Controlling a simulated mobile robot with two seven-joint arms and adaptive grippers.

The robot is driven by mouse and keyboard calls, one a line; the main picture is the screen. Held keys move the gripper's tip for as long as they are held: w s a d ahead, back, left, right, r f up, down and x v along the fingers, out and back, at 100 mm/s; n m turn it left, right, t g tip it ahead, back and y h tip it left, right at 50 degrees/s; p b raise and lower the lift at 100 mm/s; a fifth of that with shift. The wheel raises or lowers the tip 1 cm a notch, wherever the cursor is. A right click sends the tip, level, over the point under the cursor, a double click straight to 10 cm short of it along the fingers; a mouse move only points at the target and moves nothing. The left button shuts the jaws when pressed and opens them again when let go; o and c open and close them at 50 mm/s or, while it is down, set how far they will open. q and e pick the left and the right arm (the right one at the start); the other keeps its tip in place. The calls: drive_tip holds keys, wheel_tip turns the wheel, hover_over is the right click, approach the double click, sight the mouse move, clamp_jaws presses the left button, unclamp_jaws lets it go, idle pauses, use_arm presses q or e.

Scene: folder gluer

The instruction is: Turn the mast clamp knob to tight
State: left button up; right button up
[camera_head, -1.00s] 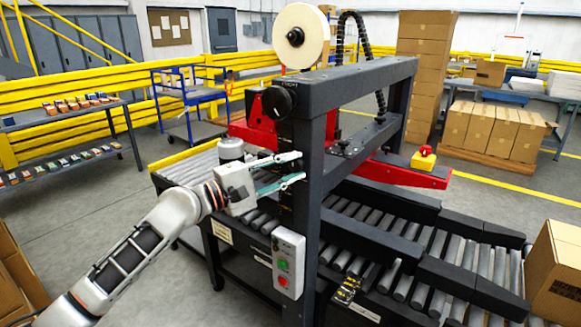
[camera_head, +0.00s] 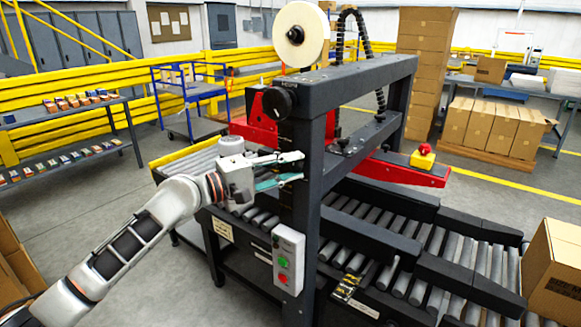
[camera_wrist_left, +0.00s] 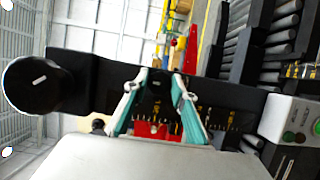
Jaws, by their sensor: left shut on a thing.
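My left gripper (camera_head: 301,167) reaches in from the left to the dark upright mast (camera_head: 303,215) of the machine. My right gripper is not in view.
A grey control box (camera_head: 288,260) with green and red buttons hangs on the mast below the gripper. Roller conveyors (camera_head: 415,275) run to the right. A red arm (camera_head: 400,172) crosses behind the mast. A tape roll (camera_head: 301,36) stands on top.

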use_arm(q)
drive_tip(key=o, duration=1.1)
drive_tip(key=shift+d, duration=0.1)
drive_tip(key=v, duration=1.2)
drive_tip(key=s+a+f+m+t+y, duration=0.1)
drive_tip(key=s+f+m+y, duration=0.2)
drive_tip(key=f, duration=1.2)
drive_tip(key=s+a+f+m+t+y, duration=0.1)
drive_tip(key=s+f+y, duration=0.35)
drive_tip(key=f, duration=1.05)
drive_tip(key=s+a+f+m+y, duration=0.1)
drive_tip(key=s+a+f+m, duration=0.1)
drive_tip(key=s+f, duration=0.3)
drive_tip(key=s+a+f+m+y, duration=0.2)
drive_tip(key=s+f, duration=0.4)
drive_tip(key=s, duration=0.3)
drive_tip(key=s+a+f+m+g+y, duration=0.1)
drive_tip(key=s+a+f+m+y, duration=0.1)
drive_tip(key=s+a+f, duration=0.2)
drive_tip(key=shift+s+f+m, duration=0.15)
drive_tip(key=shift+s+f, duration=0.5)
drive_tip(key=shift+s, duration=0.3)
drive_tip(key=shift+s+f+m, duration=0.15)
drive_tip(key=shift+s+f, duration=0.45)
drive_tip(key=shift+s, duration=0.4)
